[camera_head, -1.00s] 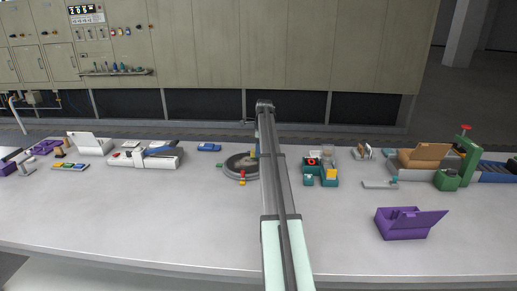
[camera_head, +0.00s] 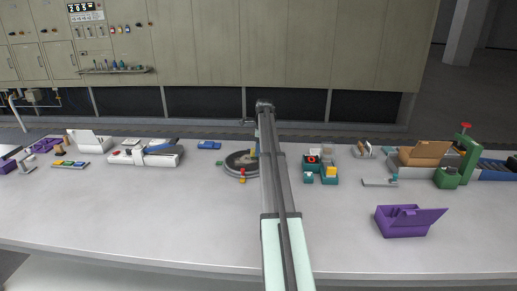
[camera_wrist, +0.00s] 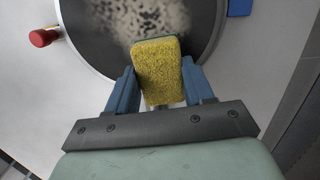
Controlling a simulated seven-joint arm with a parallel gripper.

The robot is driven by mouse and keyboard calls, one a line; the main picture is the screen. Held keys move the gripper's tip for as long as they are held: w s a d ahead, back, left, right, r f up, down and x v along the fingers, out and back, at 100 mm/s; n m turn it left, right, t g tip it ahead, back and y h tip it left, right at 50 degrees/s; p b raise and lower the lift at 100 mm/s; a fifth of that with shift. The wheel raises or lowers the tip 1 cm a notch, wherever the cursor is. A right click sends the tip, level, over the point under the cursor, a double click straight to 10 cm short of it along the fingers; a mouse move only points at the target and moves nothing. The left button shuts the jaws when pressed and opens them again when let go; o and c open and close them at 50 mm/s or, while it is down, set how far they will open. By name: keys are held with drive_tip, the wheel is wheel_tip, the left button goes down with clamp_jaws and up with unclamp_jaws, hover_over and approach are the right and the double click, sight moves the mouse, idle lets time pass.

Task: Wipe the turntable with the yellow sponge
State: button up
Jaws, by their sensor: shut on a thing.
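The turntable (camera_head: 238,170) is a dark round disc with a grey rim on the table, partly hidden by my arm in the head view. In the wrist view the turntable (camera_wrist: 90,45) fills the upper middle and carries a pale, speckled smudge. My gripper (camera_wrist: 158,85) is shut on the yellow sponge (camera_wrist: 158,68), with one blue finger on each side. The sponge has a green far edge and lies over the near part of the disc. I cannot tell whether it touches the surface. In the head view my arm hides most of the gripper.
A red-knobbed handle (camera_wrist: 43,38) sticks out at the turntable's left. A blue item (camera_head: 209,145) lies behind it. Teal containers (camera_head: 329,174) stand to the right, and an open purple box (camera_head: 403,222) at the front right. The table front left (camera_head: 130,220) is clear.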

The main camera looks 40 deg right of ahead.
drive_tip(key=shift+f, duration=0.65)
drive_tip(key=shift+w+a, duration=4)
drive_tip(key=shift+s+a+f, duration=0.15)
drive_tip(key=shift+s+a, duration=0.6)
drive_tip(key=shift+s, duration=0.15)
drive_tip(key=shift+s+d, duration=2.65)
drive_tip(key=shift+d, duration=0.1)
drive_tip(key=shift+s+d, duration=1.25)
drive_tip(key=shift+s, duration=0.05)
drive_tip(key=shift+s+f, duration=0.1)
drive_tip(key=shift+s, duration=0.05)
